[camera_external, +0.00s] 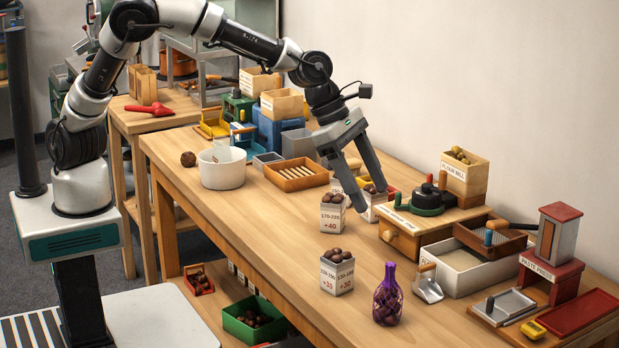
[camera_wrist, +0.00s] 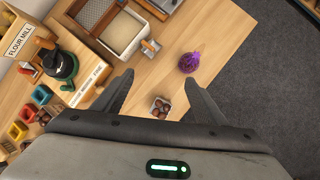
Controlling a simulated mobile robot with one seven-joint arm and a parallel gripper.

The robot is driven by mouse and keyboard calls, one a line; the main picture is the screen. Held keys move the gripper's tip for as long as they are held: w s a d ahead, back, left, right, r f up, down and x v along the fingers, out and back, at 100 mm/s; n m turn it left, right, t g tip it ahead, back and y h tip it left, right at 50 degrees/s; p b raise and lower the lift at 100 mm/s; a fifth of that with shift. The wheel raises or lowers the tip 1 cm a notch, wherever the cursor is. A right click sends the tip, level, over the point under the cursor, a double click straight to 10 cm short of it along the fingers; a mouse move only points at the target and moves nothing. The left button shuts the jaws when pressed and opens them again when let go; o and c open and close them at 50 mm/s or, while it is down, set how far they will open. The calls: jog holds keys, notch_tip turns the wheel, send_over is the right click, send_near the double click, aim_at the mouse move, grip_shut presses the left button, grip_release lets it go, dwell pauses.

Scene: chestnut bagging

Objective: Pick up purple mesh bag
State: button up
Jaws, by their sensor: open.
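The purple mesh bag (camera_external: 387,296) stands upright near the front edge of the wooden table (camera_external: 290,265), with its neck gathered at the top and dark round contents inside. In the wrist view the bag (camera_wrist: 190,62) is ahead of the fingers, slightly right of centre. My gripper (camera_external: 372,198) is open and empty, pointing down above the table near the labelled chestnut boxes, farther back than the bag. In the wrist view its two fingers (camera_wrist: 160,95) are spread wide, with a chestnut box (camera_wrist: 161,107) showing between them.
A chestnut box (camera_external: 337,273) stands just left of the bag, and another (camera_external: 332,214) is farther back. A metal scoop (camera_external: 428,285) lies right of the bag. A white tray (camera_external: 468,268), flour mill and paste press fill the right side. Bare wood surrounds the bag.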

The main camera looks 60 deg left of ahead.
jog(key=s+d+f+n, duration=0.2)
jog(key=s+d+f, duration=0.2)
jog(key=s+d, duration=0.2)
jog(key=b, duration=0.1)
send_near(388, 300)
jog(key=shift+g+y, duration=0.3)
jog(key=shift+g, duration=0.1)
jog(key=w+f, duration=0.1)
jog(key=f, duration=0.2)
jog(key=w+f, duration=0.1)
jog(key=f, duration=0.1)
jog(key=shift+w+a, duration=0.3)
jog(key=shift+a, duration=0.05)
jog(key=shift+w+x, duration=0.15)
jog(key=shift+x, duration=1.4)
jog(key=shift+w+x, duration=0.1)
jog(key=shift+x, duration=1.5)
jog(key=shift+r, duration=0.1)
jog(key=c, duration=1.2)
